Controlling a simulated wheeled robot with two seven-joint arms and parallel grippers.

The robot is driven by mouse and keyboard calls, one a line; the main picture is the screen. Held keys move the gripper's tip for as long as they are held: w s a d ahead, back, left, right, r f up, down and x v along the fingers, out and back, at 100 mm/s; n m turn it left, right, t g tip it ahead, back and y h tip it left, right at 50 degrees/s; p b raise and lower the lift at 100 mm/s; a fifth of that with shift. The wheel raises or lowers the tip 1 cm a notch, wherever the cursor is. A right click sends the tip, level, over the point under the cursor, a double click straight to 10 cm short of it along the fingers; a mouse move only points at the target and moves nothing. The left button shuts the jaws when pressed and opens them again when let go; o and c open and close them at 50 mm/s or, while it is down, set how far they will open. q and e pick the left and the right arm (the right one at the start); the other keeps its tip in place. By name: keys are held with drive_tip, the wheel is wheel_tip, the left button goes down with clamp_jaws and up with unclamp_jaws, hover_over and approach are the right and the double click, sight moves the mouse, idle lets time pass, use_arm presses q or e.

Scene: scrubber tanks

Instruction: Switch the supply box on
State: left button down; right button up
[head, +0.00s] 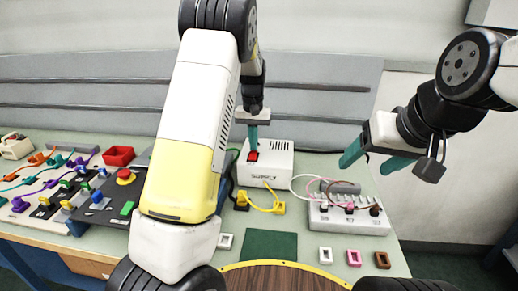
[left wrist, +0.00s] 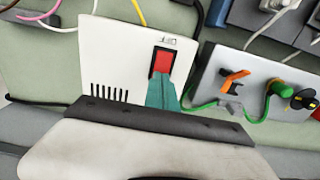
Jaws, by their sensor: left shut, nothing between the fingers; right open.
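The supply box (head: 270,168) is a white box labelled SUPPLY on the bench, with a red rocker switch (head: 253,156) on its top. The box (left wrist: 120,60) and the red switch (left wrist: 161,62) also show in the left wrist view. My left gripper (head: 252,146) is shut and empty, its teal fingertips pointing down at the switch. In the left wrist view the fingertips (left wrist: 162,88) are at the switch's near edge; I cannot tell whether they touch it. My right gripper (head: 382,160) is open and empty, above the bench's right side.
A white socket strip (head: 348,215) with plugs stands right of the box. Yellow connectors (head: 262,204) lie in front. A red tray (head: 118,156) and panels with coloured cables (head: 45,180) are at the left. A dark green mat (head: 268,244) lies at the front.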

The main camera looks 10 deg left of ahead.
use_arm(q)
drive_tip(key=shift+f, duration=0.55)
drive_tip(key=shift+r, duration=3.5)
drive_tip(key=shift+r, duration=0.1)
drive_tip(key=s+a+r+t+h, duration=0.1)
drive_tip(key=s+r+t, duration=0.1)
drive_tip(key=s+r, duration=0.5)
drive_tip(key=s+a+r+t+h, duration=0.1)
drive_tip(key=s+r, duration=0.3)
drive_tip(key=s, duration=0.5)
drive_tip(key=s+t, duration=0.3)
drive_tip(key=s, duration=1.3)
drive_tip(key=shift+d+f+m, duration=0.3)
drive_tip(key=shift+d, duration=0.15)
